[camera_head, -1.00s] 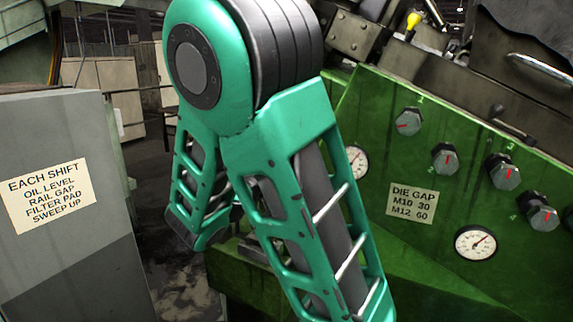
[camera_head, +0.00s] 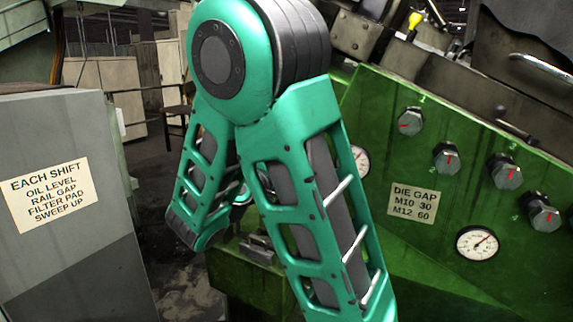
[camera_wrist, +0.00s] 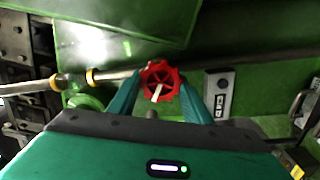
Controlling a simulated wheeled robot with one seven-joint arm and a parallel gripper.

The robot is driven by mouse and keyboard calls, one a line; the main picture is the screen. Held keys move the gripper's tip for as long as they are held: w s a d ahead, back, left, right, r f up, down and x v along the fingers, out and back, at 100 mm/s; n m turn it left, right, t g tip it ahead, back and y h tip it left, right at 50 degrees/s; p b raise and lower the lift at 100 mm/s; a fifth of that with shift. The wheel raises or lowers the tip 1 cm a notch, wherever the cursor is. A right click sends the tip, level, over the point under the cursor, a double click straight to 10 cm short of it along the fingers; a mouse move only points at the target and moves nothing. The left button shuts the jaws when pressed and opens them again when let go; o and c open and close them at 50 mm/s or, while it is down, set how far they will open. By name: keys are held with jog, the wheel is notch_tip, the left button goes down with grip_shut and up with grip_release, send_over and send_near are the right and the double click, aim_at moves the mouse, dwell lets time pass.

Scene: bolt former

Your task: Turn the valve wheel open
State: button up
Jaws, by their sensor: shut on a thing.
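The red valve wheel (camera_wrist: 160,68) is in the upper middle of the wrist view, in front of a green machine surface, with a pale bar showing at its hub. My gripper (camera_wrist: 160,90) has its two green fingers on either side of the wheel, at its left and right rim, and is shut on it. The exact finger contact is too small to make out. In the head view my green arm covers the middle, and neither the wheel nor the gripper can be made out there.
A pipe with yellow bands (camera_wrist: 92,77) runs left from the wheel. A grey switch panel (camera_wrist: 219,95) is close right of my gripper. In the head view, a green machine panel (camera_head: 370,260) with knobs and gauges stands right, and a grey cabinet (camera_head: 70,260) left.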

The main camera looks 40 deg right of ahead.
jog(key=n, duration=0.5)
jog(key=shift+w+a+f+n, duration=0.2)
jog(key=shift+f+n, duration=0.1)
jog(key=shift+n, duration=0.1)
jog(key=n, duration=0.5)
jog(key=shift+s+f+n, duration=0.1)
jog(key=shift+f+n, duration=0.1)
jog(key=shift+n, duration=0.1)
jog(key=shift+d, duration=0.1)
jog(key=o, duration=0.8)
jog(key=shift+s, duration=0.1)
jog(key=shift+v, duration=5.35)
